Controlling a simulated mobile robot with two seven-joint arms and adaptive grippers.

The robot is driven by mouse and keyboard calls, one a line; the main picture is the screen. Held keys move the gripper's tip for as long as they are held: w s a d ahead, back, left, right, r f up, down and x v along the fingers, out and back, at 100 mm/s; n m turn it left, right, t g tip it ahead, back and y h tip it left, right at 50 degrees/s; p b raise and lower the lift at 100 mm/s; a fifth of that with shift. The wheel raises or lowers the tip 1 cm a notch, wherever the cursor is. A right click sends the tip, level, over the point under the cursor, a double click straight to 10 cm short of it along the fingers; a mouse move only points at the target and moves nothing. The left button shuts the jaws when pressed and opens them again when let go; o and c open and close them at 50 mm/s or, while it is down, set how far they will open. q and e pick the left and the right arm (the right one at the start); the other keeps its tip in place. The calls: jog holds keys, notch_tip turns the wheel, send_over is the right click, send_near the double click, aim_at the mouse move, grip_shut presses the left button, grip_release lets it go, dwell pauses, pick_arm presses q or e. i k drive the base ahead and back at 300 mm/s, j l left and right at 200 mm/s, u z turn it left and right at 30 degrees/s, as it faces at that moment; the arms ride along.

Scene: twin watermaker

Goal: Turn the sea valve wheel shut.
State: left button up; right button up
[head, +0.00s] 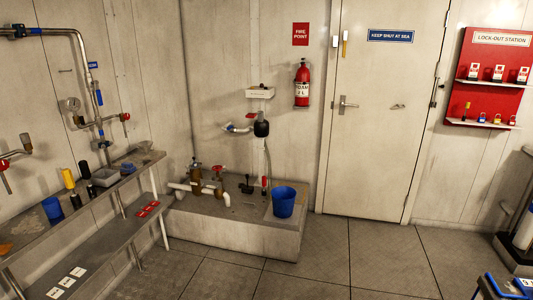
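Brass valve bodies stand on the white pipework on a low concrete plinth (237,237) against the back wall. I cannot tell which is the sea valve wheel, or how far either is turned. Neither of my grippers is in view, and nothing visible touches the valves.
A blue bucket (284,201) stands on the plinth's right front. A shelf bench (100,205) with cups and bottles runs along the left wall. A fire extinguisher (302,83) hangs behind. The floor (345,258) in front is clear; a blue-edged item (505,288) lies bottom right.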

aim_at(217, 169)
jog(key=i, duration=0.75)
jog(key=i+u, duration=0.15)
jog(key=i, duration=0.6)
jog(key=i+l+u, duration=0.15)
jog(key=i+u, duration=0.2)
jog(key=i, duration=0.15)
jog(key=i+l+u, duration=0.7)
jog(key=i+j+z, duration=0.15)
jog(key=i+z, duration=0.15)
jog(key=z, duration=0.15)
jog(key=i+j+z, duration=0.25)
jog(key=z, duration=0.15)
